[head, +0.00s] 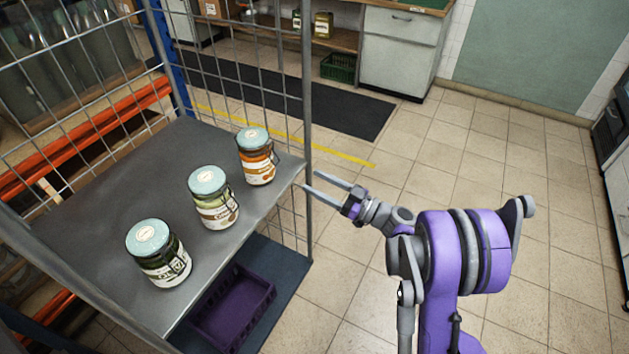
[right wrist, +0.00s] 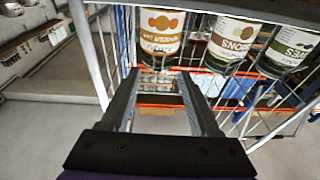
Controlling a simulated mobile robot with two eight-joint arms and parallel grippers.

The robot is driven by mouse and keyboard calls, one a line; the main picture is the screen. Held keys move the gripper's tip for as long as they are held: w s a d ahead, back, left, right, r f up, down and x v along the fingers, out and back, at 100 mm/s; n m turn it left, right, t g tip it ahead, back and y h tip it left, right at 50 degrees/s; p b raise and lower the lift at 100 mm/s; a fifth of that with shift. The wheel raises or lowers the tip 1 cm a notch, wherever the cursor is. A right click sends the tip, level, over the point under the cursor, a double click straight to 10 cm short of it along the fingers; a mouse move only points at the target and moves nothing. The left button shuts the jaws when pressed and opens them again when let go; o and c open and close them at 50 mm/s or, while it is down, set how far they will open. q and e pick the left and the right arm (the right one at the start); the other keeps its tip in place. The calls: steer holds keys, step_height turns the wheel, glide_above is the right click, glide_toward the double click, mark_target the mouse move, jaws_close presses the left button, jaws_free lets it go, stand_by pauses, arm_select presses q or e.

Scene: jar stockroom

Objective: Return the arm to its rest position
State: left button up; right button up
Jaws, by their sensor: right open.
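My right gripper (head: 322,188) is open and empty, just off the right edge of the cart's upper shelf (head: 95,190). Its two fingers also show in the right wrist view (right wrist: 158,80), with nothing between them. The rest of my purple right arm stands over the tiled floor. On the shelf, three jars with pale lids stand upright in a row: an orange one (head: 258,165) nearest the gripper, a middle one (head: 214,205), and a dark green one (head: 165,262). The gripper is apart from the jars. My left gripper is not in view.
The cart has wire mesh sides and a grey post (head: 307,80) close to the gripper. A purple crate (head: 232,305) sits on the cart's lower deck. A dark mat (head: 270,95) and a white cabinet (head: 400,55) are at the back. The tiled floor on the right is clear.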

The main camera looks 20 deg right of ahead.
stand_by(0.6)
steer(key=s+a+f+m+g+h, duration=0.35)
steer(key=s+a+g, duration=0.45)
steer(key=s+a, duration=0.4)
steer(key=s+d+f+m+g+h, duration=0.1)
steer(key=s+d+f+m+h, duration=0.1)
steer(key=s+h, duration=0.5)
steer(key=s+d+f+m+g+h, duration=0.2)
steer(key=s+d+m+h, duration=0.1)
steer(key=s, duration=0.7)
arm_select(q)
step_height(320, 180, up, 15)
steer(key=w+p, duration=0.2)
steer(key=p, duration=1.1)
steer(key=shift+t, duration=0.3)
arm_select(e)
step_height(320, 180, up, 15)
steer(key=w+t, duration=0.1)
steer(key=w, duration=0.1)
steer(key=shift+w, duration=0.3)
steer(key=shift+s+f+n+y, duration=0.1)
steer(key=shift+n+y, duration=0.15)
